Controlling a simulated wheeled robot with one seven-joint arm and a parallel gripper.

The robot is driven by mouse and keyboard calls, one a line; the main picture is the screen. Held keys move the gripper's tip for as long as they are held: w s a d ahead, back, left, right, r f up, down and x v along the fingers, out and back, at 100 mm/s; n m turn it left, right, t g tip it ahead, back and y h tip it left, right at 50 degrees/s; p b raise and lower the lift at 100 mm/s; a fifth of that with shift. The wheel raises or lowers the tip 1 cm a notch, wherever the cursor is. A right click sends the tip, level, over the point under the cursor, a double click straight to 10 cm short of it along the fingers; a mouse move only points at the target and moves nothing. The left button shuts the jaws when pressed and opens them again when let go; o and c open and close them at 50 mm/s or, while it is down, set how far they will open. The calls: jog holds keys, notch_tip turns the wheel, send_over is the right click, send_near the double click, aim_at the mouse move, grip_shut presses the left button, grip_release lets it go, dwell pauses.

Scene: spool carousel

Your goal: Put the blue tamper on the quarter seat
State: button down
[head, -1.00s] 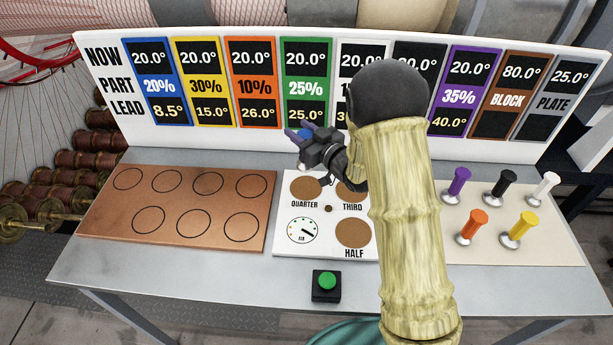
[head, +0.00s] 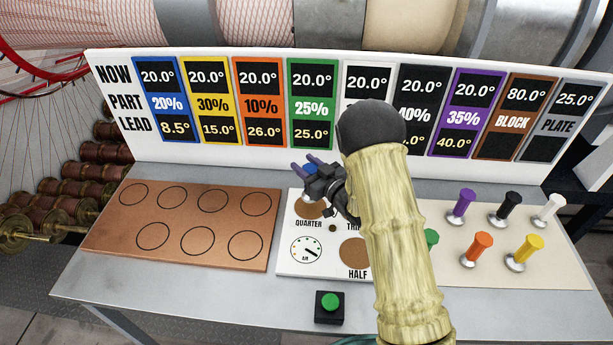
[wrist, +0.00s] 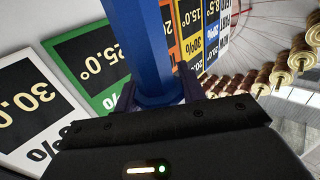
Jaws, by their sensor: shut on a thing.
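My gripper (head: 309,166) is shut on the blue tamper (head: 308,170), just above and behind the quarter seat in the head view. In the wrist view the tamper's blue handle (wrist: 150,45) stands between my two fingers (wrist: 158,96). The tamper's foot is mostly hidden by the gripper, so I cannot tell whether it touches the seat. The quarter seat (head: 309,211) is a brown disc on the white plate (head: 290,258), above the QUARTER label, its top edge partly covered by my gripper.
My arm covers much of the third seat and part of the half seat (head: 352,252). Purple, black, white, orange, yellow and green (head: 432,238) tampers stand on the cream mat at right. A copper board (head: 110,225) with empty circles lies left; a green button (head: 330,301) stands in front. A sign panel (head: 230,168) stands behind.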

jog(key=shift+f, duration=0.1)
jog(key=shift+f+p, duration=0.45)
jog(key=shift+f, duration=1.55)
jog(key=shift+f, duration=0.15)
jog(key=c, duration=0.8)
grip_release()
jog(key=shift+c, duration=0.2)
